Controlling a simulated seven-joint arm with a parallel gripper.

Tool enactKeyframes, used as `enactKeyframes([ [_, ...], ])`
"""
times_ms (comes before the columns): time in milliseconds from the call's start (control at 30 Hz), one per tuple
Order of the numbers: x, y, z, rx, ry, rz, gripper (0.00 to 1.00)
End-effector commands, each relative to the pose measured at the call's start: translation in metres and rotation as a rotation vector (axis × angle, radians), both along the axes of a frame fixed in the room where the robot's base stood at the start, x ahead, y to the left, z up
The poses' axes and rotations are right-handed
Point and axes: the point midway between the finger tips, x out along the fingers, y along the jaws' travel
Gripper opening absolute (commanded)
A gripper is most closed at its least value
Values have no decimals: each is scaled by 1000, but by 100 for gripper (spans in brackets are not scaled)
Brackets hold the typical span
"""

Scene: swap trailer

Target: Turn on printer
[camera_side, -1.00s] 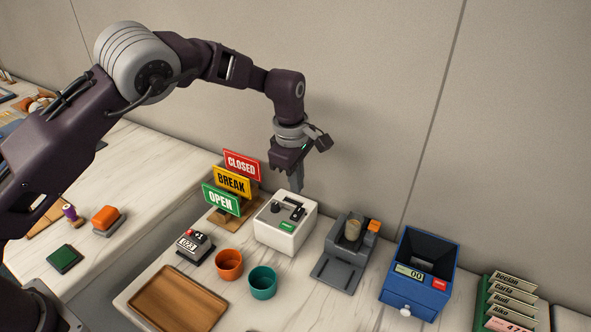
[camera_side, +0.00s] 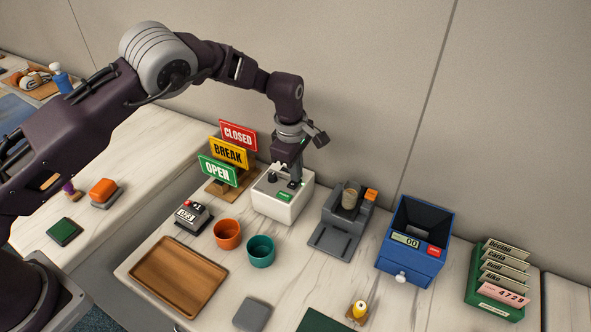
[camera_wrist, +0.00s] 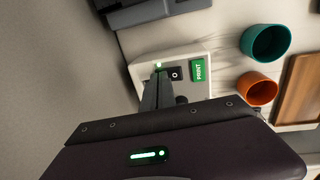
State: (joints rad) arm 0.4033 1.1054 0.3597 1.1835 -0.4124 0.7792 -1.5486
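The printer is a white box (camera_side: 278,206) between the sign stand and a grey machine. Its top has a green PRINT button (camera_wrist: 199,71), a black switch marked O (camera_wrist: 176,74), a dark knob and a small green light (camera_wrist: 158,66) that looks lit. My gripper (camera_side: 293,186) points down over the back right of the printer's top, with its fingertips at or just above the surface. Its fingers look shut together with nothing held. In the wrist view the fingers (camera_wrist: 158,82) are beside the switch and partly cover the printer; contact cannot be told.
OPEN, BREAK and CLOSED signs (camera_side: 229,153) stand close on the left. An orange cup (camera_side: 228,234) and a teal cup (camera_side: 261,252) are in front. A grey machine (camera_side: 345,222) and a blue box (camera_side: 412,244) stand on the right. A wall is behind.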

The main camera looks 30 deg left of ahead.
Motion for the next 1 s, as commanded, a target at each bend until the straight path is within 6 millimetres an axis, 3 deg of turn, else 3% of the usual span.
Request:
enactKeyframes([
  [400, -17, 1, -2, 4, 11, 0, 0],
  [800, -17, 0, 1, 2, 5, -1, 0],
  [1000, -21, 0, 30, 2, 3, -2, 0],
])
